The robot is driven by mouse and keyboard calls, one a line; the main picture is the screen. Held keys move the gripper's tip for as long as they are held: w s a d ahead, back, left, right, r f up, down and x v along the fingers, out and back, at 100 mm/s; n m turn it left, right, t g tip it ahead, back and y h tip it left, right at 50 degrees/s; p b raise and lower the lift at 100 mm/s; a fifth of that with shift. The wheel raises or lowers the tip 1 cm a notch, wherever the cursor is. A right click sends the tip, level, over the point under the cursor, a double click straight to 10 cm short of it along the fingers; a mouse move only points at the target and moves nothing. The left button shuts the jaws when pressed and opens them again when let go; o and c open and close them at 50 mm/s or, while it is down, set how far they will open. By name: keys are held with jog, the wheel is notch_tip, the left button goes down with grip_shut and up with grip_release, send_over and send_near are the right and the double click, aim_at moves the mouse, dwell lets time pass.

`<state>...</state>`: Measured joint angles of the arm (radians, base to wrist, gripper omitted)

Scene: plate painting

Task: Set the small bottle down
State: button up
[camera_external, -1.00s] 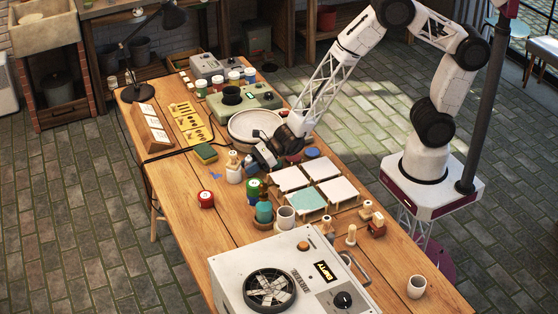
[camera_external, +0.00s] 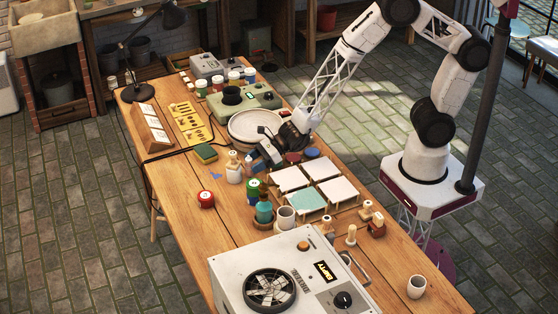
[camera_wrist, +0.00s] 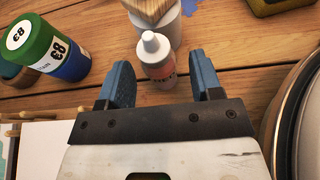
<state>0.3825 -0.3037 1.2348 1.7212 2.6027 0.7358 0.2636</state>
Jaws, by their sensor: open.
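The small bottle (camera_wrist: 158,62), with a white cap and a reddish label, stands on the wooden table in the wrist view. It is beside the white cup (camera_wrist: 168,30) that holds a wide brush (camera_wrist: 148,8). It also shows next to the brush cup in the external view (camera_external: 249,165). My gripper (camera_wrist: 163,72) is open, with one blue-grey finger on each side of the bottle's near end and a gap to each. The bottle's base is partly hidden. In the external view my gripper (camera_external: 270,154) is low over the table, beside the bottle.
White and mint tiles on stands (camera_external: 325,170) fill the table's right middle.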

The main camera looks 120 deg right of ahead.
jog(key=v, duration=0.9)
jog(key=shift+s+r, duration=0.1)
jog(key=shift+s, duration=0.3)
jog(key=shift+r, duration=0.1)
jog(key=s+a+r+n+g+y, duration=0.3)
jog(key=s+a+r+n+y, duration=0.1)
jog(key=a+r+n, duration=0.55)
jog(key=s+a+r+n+g+y, duration=0.3)
jog(key=a+r+n+y, duration=0.1)
jog(key=a+r+n, duration=0.6)
jog(key=s+a+r+n+g+h, duration=0.1)
jog(key=s+a+r+n+g, duration=0.1)
jog(key=s+n, duration=0.3)
jog(key=s+a+r+n+g+h, duration=0.1)
jog(key=s+a+r+n+g, duration=0.1)
jog(key=s+n, duration=0.3)
jog(key=s+d+r+n+h, duration=0.4)
jog(key=s+r+n+h, duration=0.1)
jog(key=s, duration=0.5)
jog(key=shift+s+n+g+h, duration=0.2)
jog(key=shift+n+g+h, duration=0.2)
jog(key=shift+n+h, duration=0.25)
